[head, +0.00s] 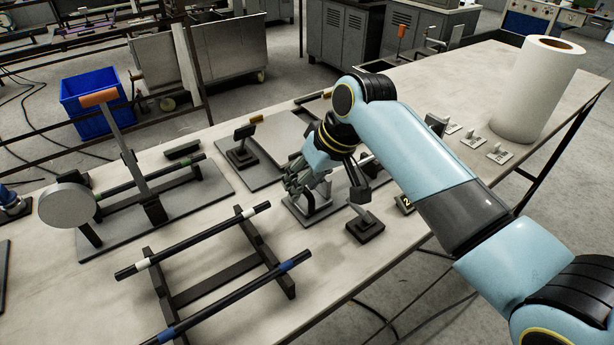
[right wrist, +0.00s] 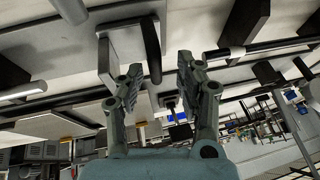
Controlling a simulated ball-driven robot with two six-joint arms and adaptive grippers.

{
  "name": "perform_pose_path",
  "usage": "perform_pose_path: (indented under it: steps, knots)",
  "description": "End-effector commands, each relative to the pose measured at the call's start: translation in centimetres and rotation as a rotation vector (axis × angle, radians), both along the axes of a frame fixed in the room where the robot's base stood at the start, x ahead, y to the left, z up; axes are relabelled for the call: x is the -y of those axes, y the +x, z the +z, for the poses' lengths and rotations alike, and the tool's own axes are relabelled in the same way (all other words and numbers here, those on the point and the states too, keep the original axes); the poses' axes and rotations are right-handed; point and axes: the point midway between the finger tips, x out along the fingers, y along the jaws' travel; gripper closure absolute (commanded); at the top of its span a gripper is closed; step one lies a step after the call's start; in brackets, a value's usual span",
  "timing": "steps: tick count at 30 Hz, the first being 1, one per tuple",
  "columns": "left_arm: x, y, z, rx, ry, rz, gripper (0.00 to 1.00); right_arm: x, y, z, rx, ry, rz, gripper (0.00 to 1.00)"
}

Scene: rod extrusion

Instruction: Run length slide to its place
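My right gripper (head: 292,183) reaches down over the middle of the table, above a small grey stand with a flat base (head: 318,213). In the right wrist view its two fingers (right wrist: 158,72) are apart, with nothing gripped between them. A dark upright handle or rod (right wrist: 151,50) on a pale grey block (right wrist: 122,52) shows beyond the fingertips, apart from them. I cannot tell for sure which part is the length slide; the arm and gripper hide some of this area. My left gripper's fingers do not show; only a blue and dark piece stands at the left edge.
A dark rack (head: 205,296) with two rods stands in front. At left is a lever fixture (head: 150,205) with a round grey disc (head: 67,205). Small black stands (head: 365,228) sit near the gripper. A white roll (head: 537,90) stands at the far right.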

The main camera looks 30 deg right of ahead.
Motion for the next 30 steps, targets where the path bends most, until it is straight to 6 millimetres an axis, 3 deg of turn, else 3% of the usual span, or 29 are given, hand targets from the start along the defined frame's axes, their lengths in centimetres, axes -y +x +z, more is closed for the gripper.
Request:
perform_pose_path:
  steps: [5,12,18,30]
  knots:
    - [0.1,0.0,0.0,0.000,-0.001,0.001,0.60,0.6,-0.6,1.9,0.004,-0.002,0.000,0.64]
    - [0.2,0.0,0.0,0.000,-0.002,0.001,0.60,1.8,-2.6,6.8,0.005,-0.002,0.001,0.64]
    - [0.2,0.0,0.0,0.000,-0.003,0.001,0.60,2.5,-3.7,9.8,0.002,0.000,0.001,0.64]
    - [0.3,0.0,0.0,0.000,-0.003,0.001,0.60,2.7,-4.2,10.8,0.000,0.002,0.001,0.64]
